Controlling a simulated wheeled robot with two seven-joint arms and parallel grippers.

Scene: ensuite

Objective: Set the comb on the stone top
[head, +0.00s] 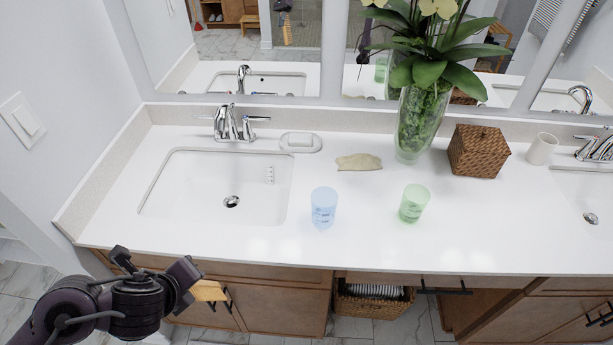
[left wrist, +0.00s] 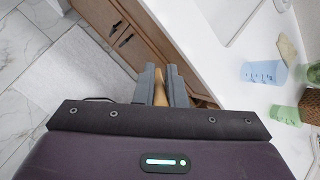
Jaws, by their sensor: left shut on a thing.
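My left gripper (head: 197,291) is shut on a tan, wooden-looking thing, which I take to be the comb (head: 212,291). In the left wrist view the comb (left wrist: 160,94) shows between the two grey fingers of the gripper (left wrist: 161,76); most of it is hidden by the fingers and the gripper body. The gripper is off the front edge of the white stone top (head: 260,244), in front of the wooden cabinet and apart from the top. The stone top is along the right in the left wrist view (left wrist: 205,60). My right gripper is not in view.
On the top stand a blue cup (head: 324,205), a green cup (head: 413,204), a beige piece (head: 358,162), a soap dish (head: 301,142), a glass vase (head: 412,130) and a wicker box (head: 478,152). The sink (head: 190,185) is at left. Bare top lies along the front.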

